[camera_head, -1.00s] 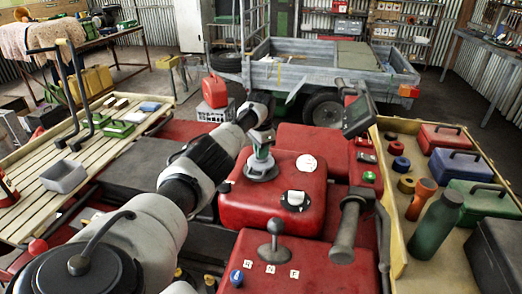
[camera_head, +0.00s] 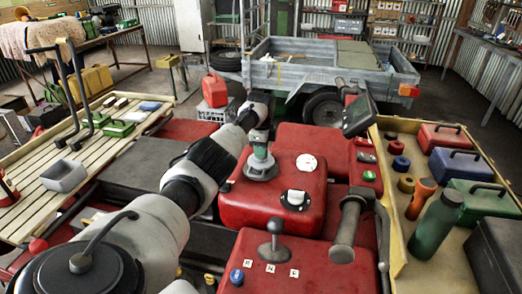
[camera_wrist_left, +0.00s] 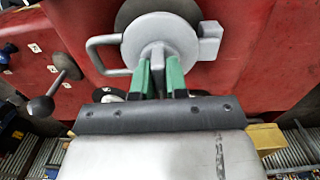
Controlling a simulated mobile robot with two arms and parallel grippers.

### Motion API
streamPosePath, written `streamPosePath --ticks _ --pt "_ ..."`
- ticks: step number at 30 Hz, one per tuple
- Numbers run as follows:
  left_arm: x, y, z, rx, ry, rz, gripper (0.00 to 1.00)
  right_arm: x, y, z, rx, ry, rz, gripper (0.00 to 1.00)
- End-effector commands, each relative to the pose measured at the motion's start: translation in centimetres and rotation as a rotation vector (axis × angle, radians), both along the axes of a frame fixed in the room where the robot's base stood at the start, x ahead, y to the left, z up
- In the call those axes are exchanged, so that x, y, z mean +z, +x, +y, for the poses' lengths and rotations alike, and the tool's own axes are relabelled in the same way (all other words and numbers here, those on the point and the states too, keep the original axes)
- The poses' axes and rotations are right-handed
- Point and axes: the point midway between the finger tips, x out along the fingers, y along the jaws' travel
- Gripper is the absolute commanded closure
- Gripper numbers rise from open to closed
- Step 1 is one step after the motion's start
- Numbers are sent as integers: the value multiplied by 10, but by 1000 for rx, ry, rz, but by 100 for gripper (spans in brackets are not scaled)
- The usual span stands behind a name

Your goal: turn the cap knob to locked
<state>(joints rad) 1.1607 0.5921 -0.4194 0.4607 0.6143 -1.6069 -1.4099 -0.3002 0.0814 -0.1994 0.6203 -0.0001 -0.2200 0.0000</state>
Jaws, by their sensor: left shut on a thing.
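The grey round cap (camera_wrist_left: 190,40) sits on the red tank (camera_wrist_left: 255,60). In the left wrist view it has a loop handle on its left side and a square block on its right. A raised knob (camera_wrist_left: 158,56) stands at its middle. My left gripper (camera_wrist_left: 159,82) has its green fingers on either side of the knob and is shut on it. In the head view the cap (camera_head: 261,171) is at the tank's far left, with my left gripper (camera_head: 260,152) upright over it. The fingers hide part of the knob. My right gripper is not in view.
On the same red body are a white-and-black fitting (camera_head: 295,198), a white disc (camera_head: 307,162) and a ball-topped lever (camera_head: 274,236). A handlebar grip (camera_head: 346,230) stands at right. A tray (camera_head: 405,262) with bottles and boxes lies beyond it.

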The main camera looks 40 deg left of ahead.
Motion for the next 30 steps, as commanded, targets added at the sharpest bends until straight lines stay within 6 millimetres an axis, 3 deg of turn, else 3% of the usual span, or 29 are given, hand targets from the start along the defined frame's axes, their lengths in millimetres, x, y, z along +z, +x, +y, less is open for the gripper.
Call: streamPosePath --ticks 17,18,22,30 --pt "2 1 0 -33 0 -7 100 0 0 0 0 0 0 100" --pt "2 1 0 -33 0 -7 82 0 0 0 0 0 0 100" --pt "2 1 0 -32 0 -4 62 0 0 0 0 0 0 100" --pt "1 0 0 -31 0 -2 61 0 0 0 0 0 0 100"
